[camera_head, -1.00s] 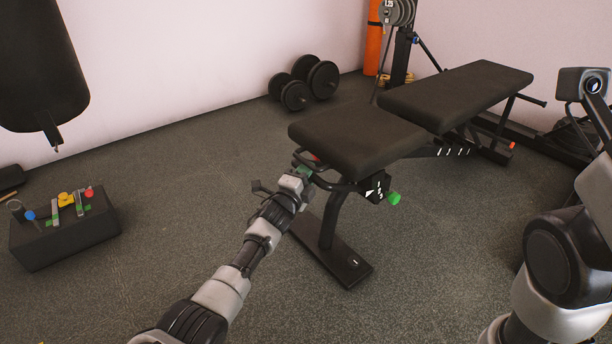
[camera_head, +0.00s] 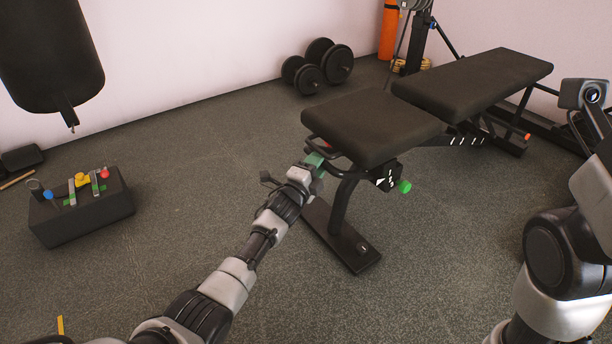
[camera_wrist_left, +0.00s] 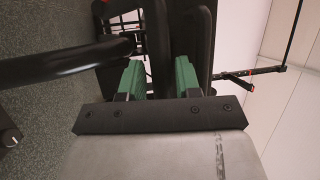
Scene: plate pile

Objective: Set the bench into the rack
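The black padded bench (camera_head: 375,125) stands on the floor, its near end toward me. A dark handle and a green knob (camera_head: 404,187) are under that end. My left gripper (camera_head: 316,160) is at the near-left corner, by the handle. In the left wrist view my green fingers (camera_wrist_left: 159,75) are apart, with dark bench parts (camera_wrist_left: 198,35) beyond and between them. I cannot tell whether they clamp the handle. A black post with weight plates (camera_head: 413,50) stands behind the bench and may be part of the rack. My right gripper is not in view; my right arm shows at right.
A black box (camera_head: 85,215) with coloured fittings stands on the floor at left, near a hanging punching bag (camera_head: 45,50). Dumbbells (camera_head: 318,68) lie by the wall. An orange roll (camera_head: 388,30) stands near the post. The floor between the box and bench is clear.

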